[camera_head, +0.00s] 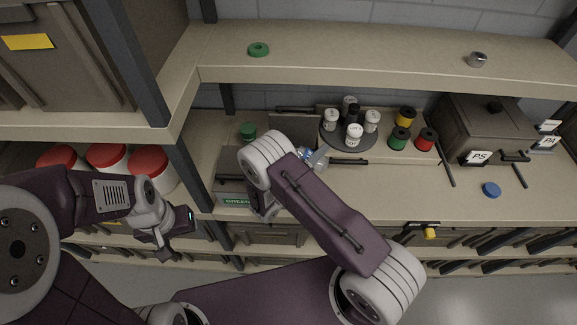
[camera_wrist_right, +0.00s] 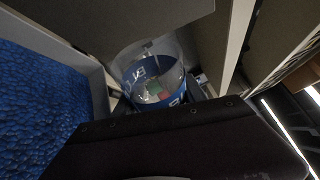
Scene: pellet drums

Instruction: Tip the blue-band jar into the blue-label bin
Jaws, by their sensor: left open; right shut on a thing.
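The blue-band jar (camera_wrist_right: 152,72) is clear with a blue lettered band and shows in the right wrist view, tilted, with its wide round end facing the camera. In the head view only a bluish bit of it (camera_head: 305,153) shows behind my right arm. My right gripper (camera_head: 318,157) is shut on the jar; its fingers are mostly hidden. Blue pellets (camera_wrist_right: 45,105) fill an open bin (camera_wrist_right: 98,72) left of the jar in the wrist view; its label is not visible.
A GREEN-labelled bin (camera_head: 237,200) stands below my right forearm. A turntable (camera_head: 340,140) holds several small bottles, with spools (camera_head: 400,138) beside it. A grey PS box (camera_head: 487,128) and a blue lid (camera_head: 491,189) lie right. Red-lidded tubs (camera_head: 107,158) stand left.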

